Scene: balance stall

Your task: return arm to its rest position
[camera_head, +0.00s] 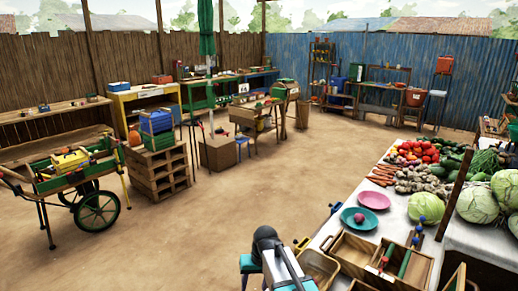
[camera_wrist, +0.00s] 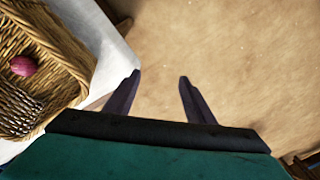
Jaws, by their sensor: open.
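My gripper (camera_wrist: 160,77) shows in the wrist view with its two dark fingers apart and nothing between them. Bare sandy ground lies beyond the fingertips. My arm (camera_head: 272,250) is folded upright at the bottom middle of the head view, beside the near left end of the stall table (camera_head: 334,202). I cannot make out the fingers in the head view. A wicker basket (camera_wrist: 58,58) stands on the white cloth left of the fingers in the wrist view, apart from them. A reddish-pink round thing (camera_wrist: 22,66) lies in it.
A teal plate (camera_head: 348,222) with a round item, a pink plate (camera_head: 373,208) and a wooden tray (camera_head: 345,245) are on the table. Vegetables, including cabbages (camera_head: 482,205), fill its far part. A green cart (camera_head: 75,180) and pallets (camera_head: 158,172) stand left. Open ground lies between.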

